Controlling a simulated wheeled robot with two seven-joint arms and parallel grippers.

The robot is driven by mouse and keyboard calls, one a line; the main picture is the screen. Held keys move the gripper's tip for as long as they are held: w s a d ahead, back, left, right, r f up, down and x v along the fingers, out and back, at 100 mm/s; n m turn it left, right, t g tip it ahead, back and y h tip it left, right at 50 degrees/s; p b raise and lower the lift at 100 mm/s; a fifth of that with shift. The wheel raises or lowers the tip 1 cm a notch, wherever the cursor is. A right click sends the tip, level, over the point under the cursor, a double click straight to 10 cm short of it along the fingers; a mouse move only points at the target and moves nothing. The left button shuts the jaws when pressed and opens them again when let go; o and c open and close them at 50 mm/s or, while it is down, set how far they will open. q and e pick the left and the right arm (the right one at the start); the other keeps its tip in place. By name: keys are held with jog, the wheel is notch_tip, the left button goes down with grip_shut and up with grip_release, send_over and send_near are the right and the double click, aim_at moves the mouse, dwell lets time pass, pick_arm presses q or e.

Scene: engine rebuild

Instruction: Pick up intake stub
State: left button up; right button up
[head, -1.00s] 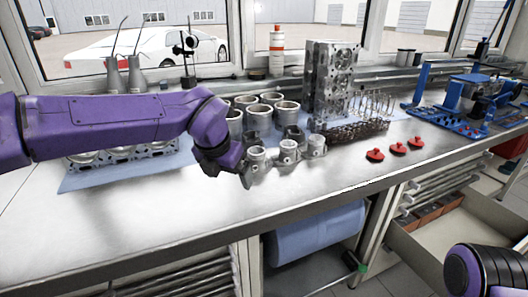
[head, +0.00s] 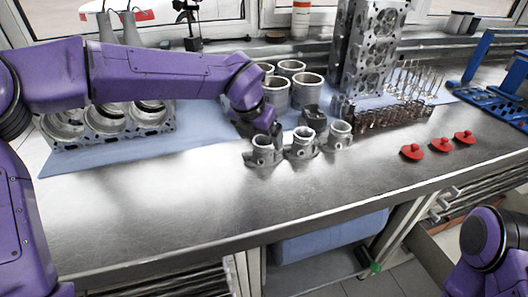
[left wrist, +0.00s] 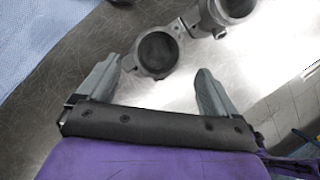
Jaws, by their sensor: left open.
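Three grey metal intake stubs stand in a short row on the bare steel bench: a left one (head: 263,151), a middle one (head: 302,144) and a right one (head: 340,136). My left gripper (head: 270,131) is just behind and above the left stub in the head view, and its fingers are partly hidden there. In the left wrist view my left gripper (left wrist: 158,88) is open and empty. One stub (left wrist: 156,55) shows its round dark bore ahead of and between the two fingers, with a second stub (left wrist: 232,8) to its right. My right gripper is not in view.
Grey cylinder liners (head: 307,91), a tall engine block (head: 367,45) and a rack of valves (head: 415,82) stand behind. Red knobbed parts (head: 440,145) lie to the right. A casting with large bores (head: 108,125) lies on the blue sheet (head: 70,175). The bench front is clear.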

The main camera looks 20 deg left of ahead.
aim_at(265, 144)
pick_arm(q)
jog(key=x, duration=0.2)
jog(key=w+x, duration=0.1)
jog(key=x, duration=0.1)
jog(key=p+x, duration=0.1)
jog(key=x, duration=0.2)
jog(key=shift+w+a+r, duration=0.1)
jog(key=shift+w+r, duration=0.2)
jog(key=shift+s+r, duration=0.25)
jog(key=shift+s, duration=0.2)
jog(key=shift+w+f, duration=0.1)
jog(key=c, duration=1.3)
